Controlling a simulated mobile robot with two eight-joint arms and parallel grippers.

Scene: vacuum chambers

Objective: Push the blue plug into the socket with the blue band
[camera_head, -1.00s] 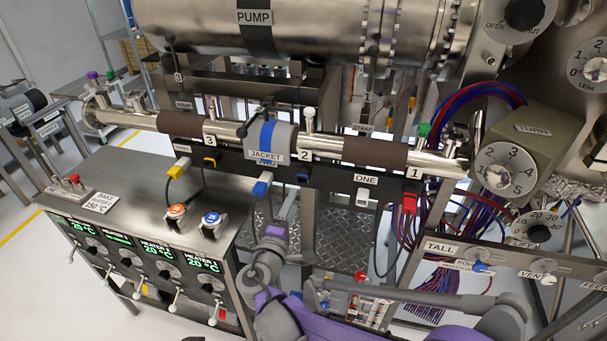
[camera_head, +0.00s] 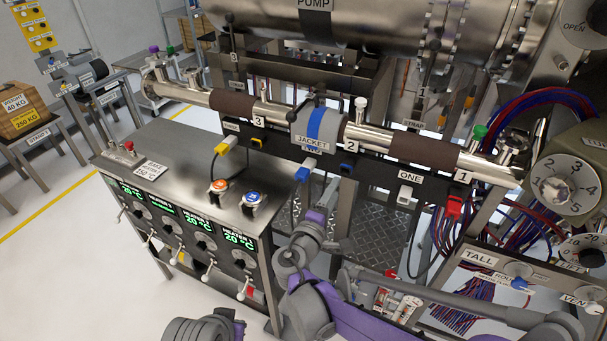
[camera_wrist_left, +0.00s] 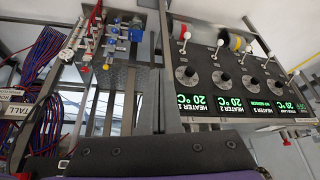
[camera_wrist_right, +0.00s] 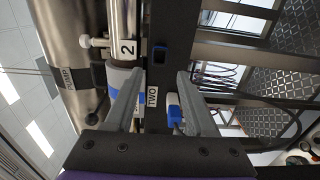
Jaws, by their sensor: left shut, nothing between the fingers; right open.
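The blue plug (camera_head: 303,173), blue and white, sits on the dark rail beside the TWO label. In the right wrist view this plug (camera_wrist_right: 174,112) appears between my finger outlines, nearer the right-hand finger; I cannot tell whether they touch. The socket with the blue band (camera_head: 346,168) is to its right, below the 2 label; it also shows in the right wrist view (camera_wrist_right: 160,53), empty. My right gripper (camera_head: 318,222) is open below the plug. My left gripper's dark body (camera_wrist_left: 160,152) faces the heater bench, shut and empty; its fingertips are not clear.
The jacket clamp (camera_head: 318,128) is above the blue plug. The heater bench (camera_head: 170,165) stands to the left, with its knobs and levers facing forward.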

